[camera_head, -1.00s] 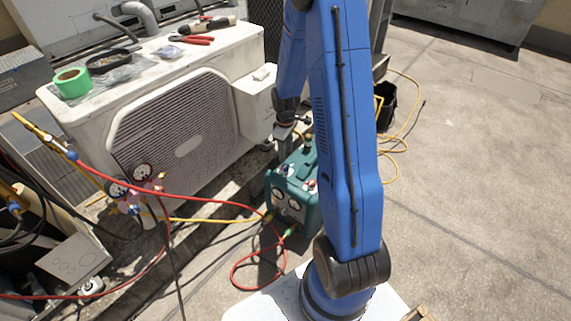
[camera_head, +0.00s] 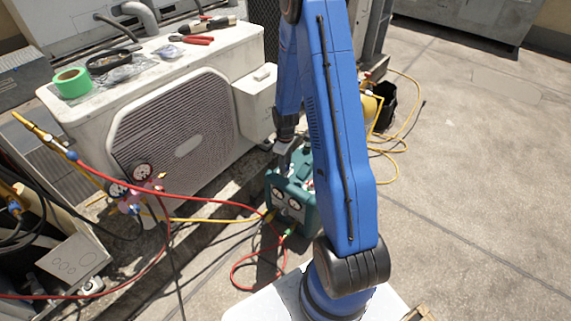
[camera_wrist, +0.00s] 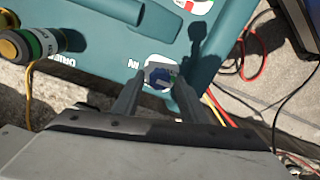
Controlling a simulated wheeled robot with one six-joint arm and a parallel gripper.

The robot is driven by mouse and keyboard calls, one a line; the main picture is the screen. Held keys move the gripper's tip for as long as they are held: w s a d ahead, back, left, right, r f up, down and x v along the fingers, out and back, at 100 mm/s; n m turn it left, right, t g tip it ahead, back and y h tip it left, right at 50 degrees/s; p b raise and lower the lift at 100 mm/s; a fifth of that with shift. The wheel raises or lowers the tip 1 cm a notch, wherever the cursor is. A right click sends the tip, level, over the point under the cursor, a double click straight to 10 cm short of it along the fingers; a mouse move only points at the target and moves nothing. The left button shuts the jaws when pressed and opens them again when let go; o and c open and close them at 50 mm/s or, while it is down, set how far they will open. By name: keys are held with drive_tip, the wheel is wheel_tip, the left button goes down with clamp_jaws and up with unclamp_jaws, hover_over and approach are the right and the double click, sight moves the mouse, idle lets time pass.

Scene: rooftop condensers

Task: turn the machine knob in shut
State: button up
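The teal machine (camera_head: 279,188) stands on the roof floor, with two gauges on its front. In the wrist view its teal casing (camera_wrist: 105,25) fills the top. The blue-faced knob (camera_wrist: 160,77) sits beside an upside-down "IN" label. My gripper (camera_wrist: 159,84) is open, with one finger on each side of this knob near its rim. I cannot tell whether either finger touches it. In the head view my gripper (camera_head: 283,148) is over the top of the machine, and the knob cannot be made out there.
A black, green and gold fitting (camera_wrist: 34,43) stands on the machine at the left of the wrist view. Red hose (camera_head: 237,272) and yellow hose (camera_head: 215,220) run by the machine. A white condenser (camera_head: 180,125) stands close behind. Open floor (camera_head: 480,200) lies to the right.

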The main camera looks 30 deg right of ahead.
drive_tip(key=c, duration=0.7)
drive_tip(key=shift+c, duration=0.2)
drive_tip(key=m, duration=0.3)
drive_tip(key=shift+m, duration=0.4)
drive_tip(key=m, duration=0.4)
drive_tip(key=shift+m, duration=0.3)
drive_tip(key=m, duration=0.4)
drive_tip(key=shift+m, duration=2.4)
